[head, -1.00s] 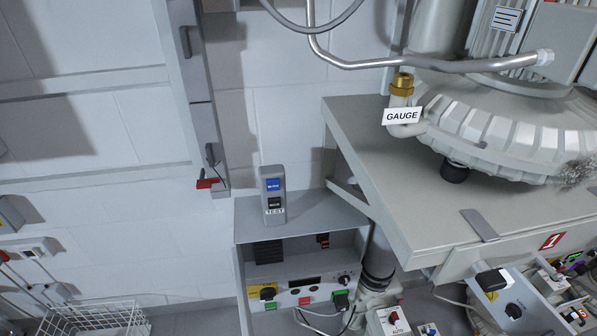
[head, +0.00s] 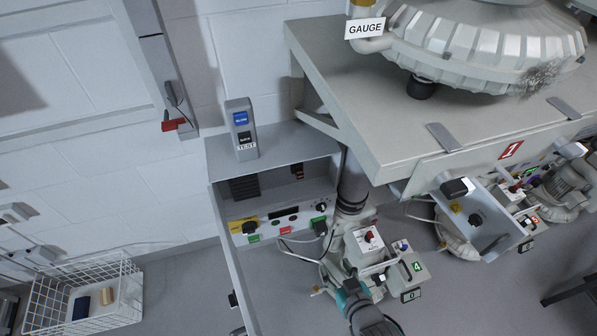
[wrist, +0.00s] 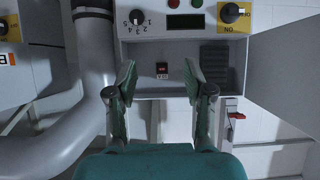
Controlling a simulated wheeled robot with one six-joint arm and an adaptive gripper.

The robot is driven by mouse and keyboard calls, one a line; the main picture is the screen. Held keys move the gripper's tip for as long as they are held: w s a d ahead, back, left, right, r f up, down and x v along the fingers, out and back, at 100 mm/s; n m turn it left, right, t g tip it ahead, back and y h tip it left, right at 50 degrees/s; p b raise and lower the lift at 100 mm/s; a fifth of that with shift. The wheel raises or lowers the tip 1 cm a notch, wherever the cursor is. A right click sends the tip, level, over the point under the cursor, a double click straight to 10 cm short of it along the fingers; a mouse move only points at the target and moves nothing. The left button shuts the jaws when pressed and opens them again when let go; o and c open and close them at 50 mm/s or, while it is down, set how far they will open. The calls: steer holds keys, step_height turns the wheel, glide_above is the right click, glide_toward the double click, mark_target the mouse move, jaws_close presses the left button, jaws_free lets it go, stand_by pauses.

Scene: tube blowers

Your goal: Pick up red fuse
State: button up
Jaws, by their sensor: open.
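A small dark block with a red part (head: 298,171), apparently the red fuse, sits inside the open cabinet (head: 270,163) at its upper right in the head view. In the wrist view it shows as a dark block with a red face and pale label (wrist: 162,70), set in the cabinet's back wall. My gripper (wrist: 160,78) is open and empty, its two fingers on either side of the block in the picture, apparently still some way short of it. In the head view my teal gripper body (head: 350,294) is low, below and right of the cabinet; its fingertips are hard to make out.
The cabinet's control panel (head: 285,223) has knobs and buttons; its door (head: 229,265) hangs open at the left. A grey test device (head: 241,130) stands on top. A large table (head: 375,110) overhangs at right. A wire basket (head: 85,290) stands on the floor at left.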

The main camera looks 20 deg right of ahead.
steer(key=w+r+g, duration=0.1)
steer(key=w+r, duration=0.2)
steer(key=w, duration=1)
steer(key=g, duration=0.2)
glide_toward(300, 172)
steer(key=shift+x, duration=4.5)
steer(key=c, duration=0.9)
